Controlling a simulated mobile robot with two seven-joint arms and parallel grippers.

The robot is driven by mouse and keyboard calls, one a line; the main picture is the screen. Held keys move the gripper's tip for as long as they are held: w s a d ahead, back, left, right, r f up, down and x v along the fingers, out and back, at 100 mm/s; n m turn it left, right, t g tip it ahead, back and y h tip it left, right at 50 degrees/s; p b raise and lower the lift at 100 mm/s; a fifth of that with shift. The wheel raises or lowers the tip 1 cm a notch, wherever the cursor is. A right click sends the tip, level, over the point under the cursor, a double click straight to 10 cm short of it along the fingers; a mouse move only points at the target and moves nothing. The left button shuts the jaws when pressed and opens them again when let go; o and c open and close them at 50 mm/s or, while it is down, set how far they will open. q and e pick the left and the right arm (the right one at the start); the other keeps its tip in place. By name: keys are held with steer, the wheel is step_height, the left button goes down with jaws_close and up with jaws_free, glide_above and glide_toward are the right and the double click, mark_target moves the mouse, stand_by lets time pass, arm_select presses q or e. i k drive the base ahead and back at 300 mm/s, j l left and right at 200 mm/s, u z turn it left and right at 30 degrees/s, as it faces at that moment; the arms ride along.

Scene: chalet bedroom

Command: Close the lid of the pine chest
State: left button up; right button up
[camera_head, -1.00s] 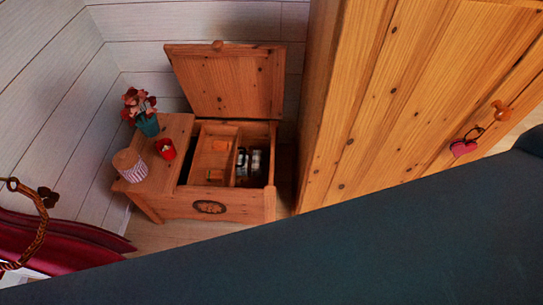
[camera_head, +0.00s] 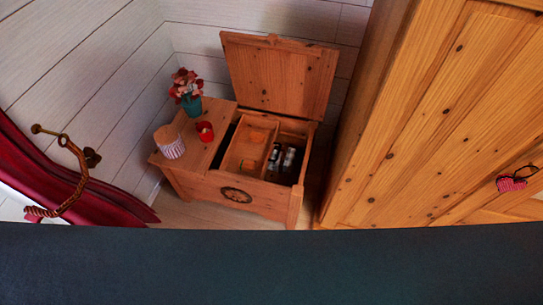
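The pine chest (camera_head: 263,204) stands in the corner between the plank wall and a tall pine wardrobe. Its lid (camera_head: 279,75) is open and upright at the back, with a small knob on its top edge. Inside the open right part, a wooden tray (camera_head: 238,150) and several small dark and silvery items (camera_head: 285,158) show. The left part of the top is a closed fixed surface. Neither of my grippers is in view.
On the chest's left top stand a flower pot (camera_head: 192,105), a red candle cup (camera_head: 205,131) and a striped pot (camera_head: 168,142). The wardrobe (camera_head: 430,120) rises close on the right. A red curtain (camera_head: 75,180) hangs left. A wide dark surface (camera_head: 270,265) fills the foreground.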

mark_target(270, 73)
steer(key=i+j+u, duration=0.2)
steer(key=i+j, duration=0.15)
steer(key=j, duration=0.25)
steer(key=i+j+u, duration=0.2)
steer(key=i+j, duration=0.2)
steer(key=j, duration=0.1)
